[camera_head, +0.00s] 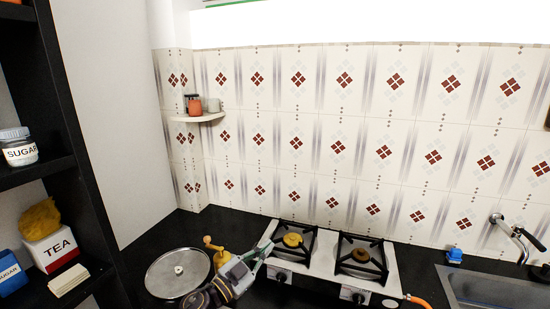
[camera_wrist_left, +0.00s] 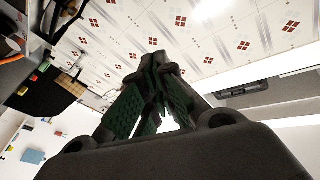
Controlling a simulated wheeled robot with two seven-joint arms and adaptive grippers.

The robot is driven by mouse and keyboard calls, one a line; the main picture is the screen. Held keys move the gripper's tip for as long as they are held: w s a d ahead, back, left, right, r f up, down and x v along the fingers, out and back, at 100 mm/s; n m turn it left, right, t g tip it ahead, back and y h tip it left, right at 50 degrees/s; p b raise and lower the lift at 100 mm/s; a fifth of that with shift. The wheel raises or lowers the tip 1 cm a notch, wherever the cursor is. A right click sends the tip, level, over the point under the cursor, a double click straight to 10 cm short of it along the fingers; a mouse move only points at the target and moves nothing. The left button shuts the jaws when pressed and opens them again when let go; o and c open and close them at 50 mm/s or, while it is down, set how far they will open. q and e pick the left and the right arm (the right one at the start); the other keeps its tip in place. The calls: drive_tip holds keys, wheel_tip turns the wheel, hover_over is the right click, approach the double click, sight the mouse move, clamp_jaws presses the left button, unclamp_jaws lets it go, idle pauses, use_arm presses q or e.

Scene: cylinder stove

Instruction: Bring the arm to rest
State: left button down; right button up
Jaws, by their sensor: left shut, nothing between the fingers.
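My left gripper (camera_head: 264,248) shows low in the middle of the head view, at the left edge of the stove (camera_head: 326,262). From this view I cannot tell whether it touches the stove. In the left wrist view its fingers (camera_wrist_left: 154,66) come together at the tips with nothing held between them. My left arm comes in from the bottom, over the right side of a round metal lid or pan (camera_head: 175,272) on the black counter. My right gripper is in neither view.
A yellow object (camera_head: 218,256) stands beside the lid, partly hidden by my arm. A sink (camera_head: 495,288) with a tap (camera_head: 512,230) lies at the right. Dark shelves with a sugar jar (camera_head: 19,147) and a tea box (camera_head: 50,248) stand at the left. A small corner shelf (camera_head: 199,117) holds cups.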

use_arm(q)
drive_tip(key=s+a+f+n+y, duration=0.3)
drive_tip(key=a+f+n+y, duration=0.2)
drive_tip(key=a+n+y, duration=0.15)
drive_tip(key=s+a+f+n+y, duration=0.2)
drive_tip(key=a+f+n+y, duration=0.25)
drive_tip(key=a+y, duration=0.3)
drive_tip(key=s+a+f+g, duration=0.2)
drive_tip(key=s+f+g, duration=0.2)
drive_tip(key=s, duration=0.4)
drive_tip(key=s+a+f+g+h, duration=0.1)
drive_tip(key=s+f+g, duration=0.2)
drive_tip(key=s, duration=0.4)
drive_tip(key=s+a+f+g, duration=0.2)
drive_tip(key=s+f+g, duration=0.2)
drive_tip(key=s, duration=0.4)
wheel_tip(320, 180, down, 32)
drive_tip(key=s+g, duration=0.2)
drive_tip(key=s+a+f, duration=0.2)
drive_tip(key=s+f, duration=0.8)
drive_tip(key=s, duration=0.1)
drive_tip(key=s+a+f, duration=0.2)
drive_tip(key=s+f, duration=0.8)
drive_tip(key=s, duration=0.1)
drive_tip(key=shift+s+a+f+g, duration=0.15)
drive_tip(key=shift+s+f+g, duration=0.2)
drive_tip(key=shift+g, duration=0.05)
